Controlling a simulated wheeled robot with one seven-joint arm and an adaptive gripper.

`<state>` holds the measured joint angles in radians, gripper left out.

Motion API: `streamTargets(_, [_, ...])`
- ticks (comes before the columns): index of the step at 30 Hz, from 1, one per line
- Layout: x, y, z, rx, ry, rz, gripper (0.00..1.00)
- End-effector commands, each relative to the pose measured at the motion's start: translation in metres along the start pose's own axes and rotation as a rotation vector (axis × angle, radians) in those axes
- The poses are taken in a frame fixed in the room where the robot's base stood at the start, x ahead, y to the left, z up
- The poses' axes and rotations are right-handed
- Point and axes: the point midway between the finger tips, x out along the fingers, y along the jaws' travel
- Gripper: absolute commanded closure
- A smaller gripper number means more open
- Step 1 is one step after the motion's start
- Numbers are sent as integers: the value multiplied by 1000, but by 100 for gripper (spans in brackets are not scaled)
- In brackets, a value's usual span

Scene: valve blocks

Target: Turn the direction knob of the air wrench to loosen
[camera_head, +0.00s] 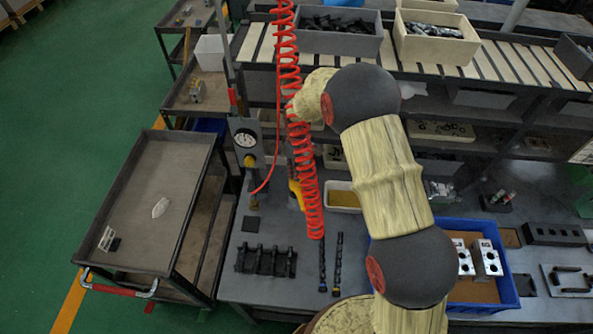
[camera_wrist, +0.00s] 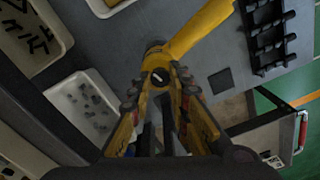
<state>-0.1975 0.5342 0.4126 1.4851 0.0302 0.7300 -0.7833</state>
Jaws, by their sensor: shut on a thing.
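The yellow air wrench (camera_wrist: 201,28) runs from the top centre of the wrist view down to its rounded end between my fingers. On that end is a small round direction knob (camera_wrist: 160,77) with a dark slot. My gripper (camera_wrist: 157,84) has one finger on each side of this end and is shut on it. The exact contact at the knob is hard to see. In the head view a small yellow part of the air wrench (camera_head: 296,194) shows behind the red coiled hose (camera_head: 300,130). My gripper is hidden there.
The grey workbench (camera_head: 270,220) holds a black rack (camera_head: 266,261), dark rods (camera_head: 338,264) and a blue tray (camera_head: 510,283) with metal blocks. A pressure gauge (camera_head: 245,138) stands beside the hose. White bins of small parts (camera_wrist: 82,104) lie left in the wrist view. A cart (camera_head: 150,200) stands left.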

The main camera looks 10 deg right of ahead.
Motion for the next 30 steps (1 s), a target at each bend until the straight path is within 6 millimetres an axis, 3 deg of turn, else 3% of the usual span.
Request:
streamTargets(4, [-2, 1, -1, 1, 3, 3, 100])
streamTargets(5, [-2, 1, -1, 1, 3, 3, 81])
streamTargets(15, [-1, 0, 0, 1, 1, 1, 63])
streamTargets(25, [-3, 0, 0, 1, 1, 1, 63])
streamTargets(30, [-23, 1, -1, 1, 3, 3, 63])
